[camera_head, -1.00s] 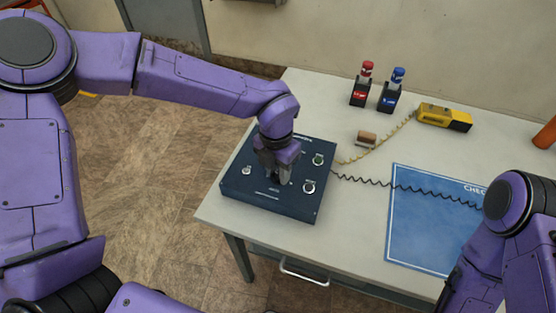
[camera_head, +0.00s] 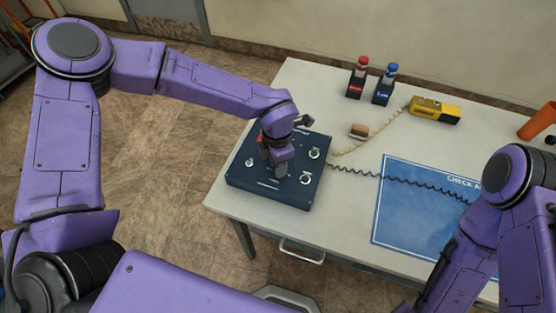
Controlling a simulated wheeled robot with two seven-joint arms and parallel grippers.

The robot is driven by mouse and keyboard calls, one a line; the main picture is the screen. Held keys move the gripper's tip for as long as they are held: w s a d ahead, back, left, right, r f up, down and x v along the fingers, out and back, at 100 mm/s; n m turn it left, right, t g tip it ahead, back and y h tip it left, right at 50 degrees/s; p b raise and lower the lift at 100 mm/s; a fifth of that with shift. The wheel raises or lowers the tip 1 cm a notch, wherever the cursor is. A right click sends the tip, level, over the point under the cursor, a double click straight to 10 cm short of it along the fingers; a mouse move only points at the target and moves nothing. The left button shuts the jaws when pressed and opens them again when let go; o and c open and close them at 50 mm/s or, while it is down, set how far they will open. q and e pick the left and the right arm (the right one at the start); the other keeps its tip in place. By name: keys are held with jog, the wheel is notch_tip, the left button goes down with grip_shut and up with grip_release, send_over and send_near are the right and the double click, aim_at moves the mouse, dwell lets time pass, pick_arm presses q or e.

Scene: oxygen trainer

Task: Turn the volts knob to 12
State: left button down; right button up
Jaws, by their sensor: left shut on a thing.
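The dark blue control box (camera_head: 262,193) sits on the left end of the table. Its top carries several small knobs: one at the left (camera_head: 250,162), one at the upper right (camera_head: 314,154) and one at the lower right (camera_head: 306,178). My left gripper (camera_head: 280,172) points down onto the middle of the panel and is shut on a knob there. The gripper hides that knob and its scale, so its setting cannot be read. The labels are too small to read. My right arm (camera_head: 520,190) is at the right, with its gripper not visible.
The pale table (camera_head: 330,98) holds a red-capped bottle (camera_head: 357,80), a blue-capped bottle (camera_head: 386,85), a yellow handheld device (camera_head: 435,110), a small brown block (camera_head: 359,131), a blue mat (camera_head: 405,220) and an orange cylinder (camera_head: 538,121). A dark coiled cord (camera_head: 390,177) crosses from box to mat.

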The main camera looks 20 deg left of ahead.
dwell(0.3)
pick_arm(q)
jog(key=c, duration=0.8)
grip_release()
jog(key=r, duration=0.5)
jog(key=r+b, duration=0.1)
jog(key=r, duration=0.4)
jog(key=shift+w+a+r, duration=0.15)
jog(key=shift+w+r, duration=0.05)
jog(key=shift+r, duration=0.1)
